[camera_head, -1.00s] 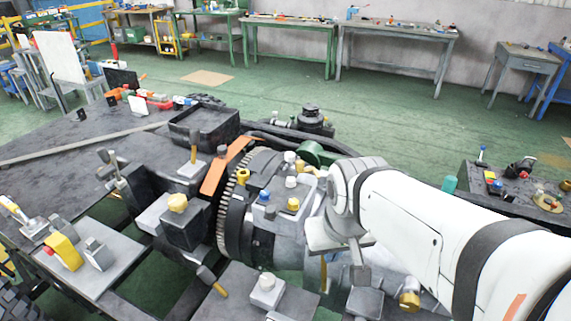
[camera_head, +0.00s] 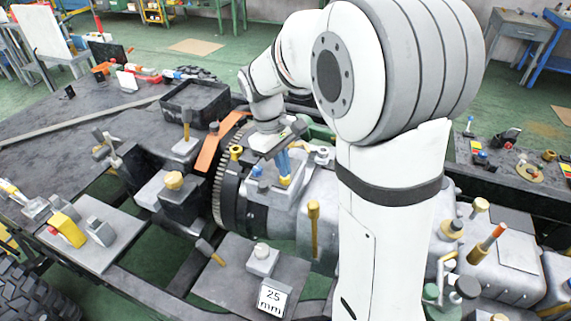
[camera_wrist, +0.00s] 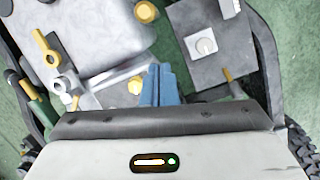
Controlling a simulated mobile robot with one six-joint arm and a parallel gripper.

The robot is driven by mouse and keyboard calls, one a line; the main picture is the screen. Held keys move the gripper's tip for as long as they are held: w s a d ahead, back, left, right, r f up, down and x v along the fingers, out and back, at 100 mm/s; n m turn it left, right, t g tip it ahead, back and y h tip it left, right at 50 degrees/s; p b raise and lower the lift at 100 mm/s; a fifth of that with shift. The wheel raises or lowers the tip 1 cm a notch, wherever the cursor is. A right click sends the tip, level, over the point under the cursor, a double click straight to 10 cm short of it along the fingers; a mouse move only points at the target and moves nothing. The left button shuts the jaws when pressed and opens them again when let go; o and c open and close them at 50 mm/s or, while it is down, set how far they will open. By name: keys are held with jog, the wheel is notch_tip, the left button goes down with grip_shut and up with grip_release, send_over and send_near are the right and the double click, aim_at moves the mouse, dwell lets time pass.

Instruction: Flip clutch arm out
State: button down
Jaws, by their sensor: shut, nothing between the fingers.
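My gripper (camera_head: 284,160) is over the grey housing (camera_head: 303,195) beside the toothed ring (camera_head: 221,180). Its blue fingers are together and hold nothing, and they also show in the wrist view (camera_wrist: 160,85). A yellow-tipped part (camera_wrist: 136,86) lies just left of the fingertips in the wrist view; I cannot tell whether they touch. A yellow lever (camera_wrist: 46,52) is at the left there. In the head view an upright yellow-handled lever (camera_head: 314,225) stands right of the gripper. I cannot tell which of these is the clutch arm.
An orange plate (camera_head: 214,145) and a black bin (camera_head: 196,98) are left of my gripper. A block with a yellow knob (camera_head: 173,181) is nearer. A white 25 mm sign (camera_head: 271,300) is in front. My arm hides much of the machine's right side.

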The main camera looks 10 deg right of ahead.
jog(key=shift+w+a+f+n+g+h, duration=0.15)
jog(key=shift+w+a+f+n, duration=0.1)
jog(key=shift+w, duration=0.3)
jog(key=shift+w+a+f+n+g+h, duration=0.1)
jog(key=shift+w+a+f+n+g, duration=0.15)
jog(key=shift+w, duration=0.3)
jog(key=shift+w+a+f+n+g+h, duration=0.15)
jog(key=shift+w+f+n, duration=0.15)
jog(key=shift+w, duration=0.25)
jog(key=p+x, duration=0.1)
jog(key=x, duration=0.9)
jog(key=shift+f+p, duration=0.1)
jog(key=shift+p, duration=0.25)
jog(key=s+d, duration=0.1)
jog(key=s+d+p, duration=0.1)
jog(key=shift+s+d+r, duration=0.25)
jog(key=shift+s+d, duration=0.05)
jog(key=shift+s, duration=0.05)
jog(key=shift+a, duration=0.1)
